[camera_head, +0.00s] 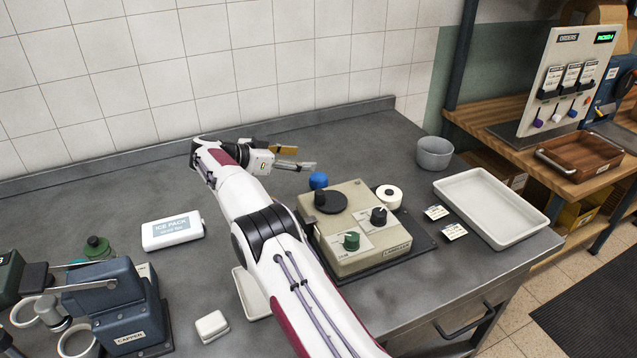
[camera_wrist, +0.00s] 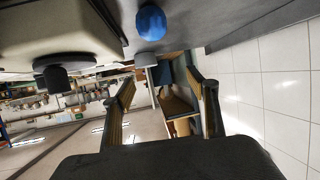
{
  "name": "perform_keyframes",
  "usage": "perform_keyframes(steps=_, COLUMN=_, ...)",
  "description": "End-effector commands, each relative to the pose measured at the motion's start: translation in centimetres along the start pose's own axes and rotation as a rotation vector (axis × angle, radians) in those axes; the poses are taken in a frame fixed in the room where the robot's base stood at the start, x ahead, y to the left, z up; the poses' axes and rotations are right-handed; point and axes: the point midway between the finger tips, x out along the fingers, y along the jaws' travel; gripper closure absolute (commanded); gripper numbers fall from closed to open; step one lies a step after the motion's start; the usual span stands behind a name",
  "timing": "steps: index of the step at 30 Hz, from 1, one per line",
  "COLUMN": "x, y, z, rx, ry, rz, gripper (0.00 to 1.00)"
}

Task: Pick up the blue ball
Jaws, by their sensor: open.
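The blue ball (camera_head: 318,180) rests on the grey counter just behind the beige machine, partly hidden by it in the head view. In the wrist view the blue ball (camera_wrist: 151,22) shows near the top, beyond the fingertips and beside the machine. My gripper (camera_head: 301,158) is open and empty, a little behind and to the left of the ball, apart from it. In the wrist view the two fingers of my gripper (camera_wrist: 163,84) stand well apart with nothing between them.
The beige machine (camera_head: 372,253) with knobs stands close in front of the ball. The tiled wall is close behind.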

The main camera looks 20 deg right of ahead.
Motion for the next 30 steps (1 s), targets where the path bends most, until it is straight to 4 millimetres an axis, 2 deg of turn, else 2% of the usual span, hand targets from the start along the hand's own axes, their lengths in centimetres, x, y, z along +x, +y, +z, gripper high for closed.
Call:
perform_keyframes(steps=16, x=2.7, y=0.0, z=6.5, rx=-0.002, ry=0.000, rz=0.000, gripper=0.41)
perform_keyframes(steps=21, x=3.8, y=0.0, z=6.5, rx=0.000, ry=-0.001, rz=0.000, gripper=0.41)
perform_keyframes(steps=30, x=4.0, y=0.0, z=6.5, rx=0.000, ry=0.000, rz=-0.001, gripper=0.41)
